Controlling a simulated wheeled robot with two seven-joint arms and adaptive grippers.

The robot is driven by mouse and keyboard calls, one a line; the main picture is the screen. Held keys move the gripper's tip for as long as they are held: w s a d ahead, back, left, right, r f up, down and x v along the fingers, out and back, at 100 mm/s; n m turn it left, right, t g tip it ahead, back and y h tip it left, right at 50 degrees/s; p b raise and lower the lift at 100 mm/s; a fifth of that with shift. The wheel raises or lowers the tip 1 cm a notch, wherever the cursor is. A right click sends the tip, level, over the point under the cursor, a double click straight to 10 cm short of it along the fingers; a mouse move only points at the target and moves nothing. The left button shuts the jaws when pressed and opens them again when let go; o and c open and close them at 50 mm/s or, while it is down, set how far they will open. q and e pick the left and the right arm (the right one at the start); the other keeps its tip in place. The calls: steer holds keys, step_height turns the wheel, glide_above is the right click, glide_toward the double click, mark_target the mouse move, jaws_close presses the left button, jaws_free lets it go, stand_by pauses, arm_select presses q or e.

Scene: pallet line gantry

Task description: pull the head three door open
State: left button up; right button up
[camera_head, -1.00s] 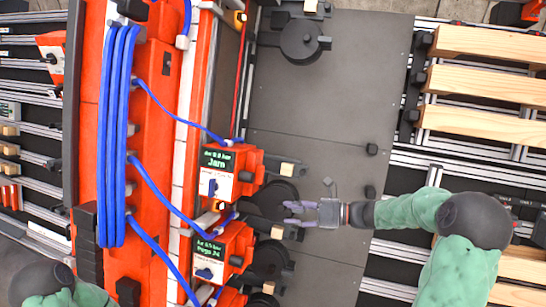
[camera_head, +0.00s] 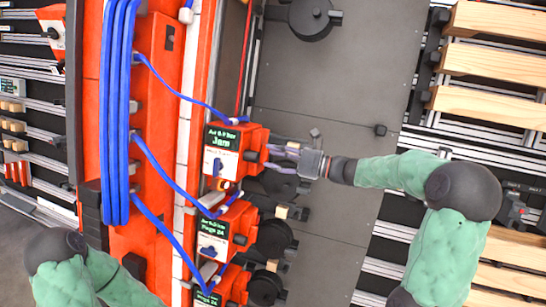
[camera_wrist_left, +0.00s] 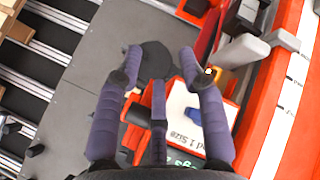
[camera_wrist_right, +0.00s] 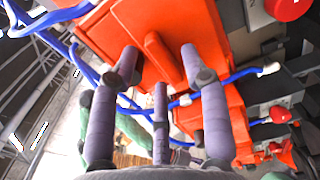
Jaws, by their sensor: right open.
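Several orange printing heads with white fronts and small displays stand in a column in the head view. The uppermost reads "Jam" (camera_head: 222,153); another (camera_head: 212,238) sits below it. I cannot read which is head three. My right gripper (camera_head: 280,154) is open and empty, close to the right side of the "Jam" head. In the right wrist view, an orange housing (camera_wrist_right: 205,35) with a raised orange ridge (camera_wrist_right: 164,60) lies ahead, the ridge between the open fingertips. Contact is unclear. My left gripper (camera_wrist_left: 160,72) looks open and empty in its wrist view, above an orange-and-white unit (camera_wrist_left: 190,118).
Blue cables (camera_head: 172,95) loop from the orange column to the heads. Wooden slats (camera_head: 490,60) lie on rails at the right.

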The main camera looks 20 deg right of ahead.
steer(key=shift+w+a, duration=0.3)
steer(key=shift+c, duration=0.2)
steer(key=shift+s, duration=0.1)
jaws_close()
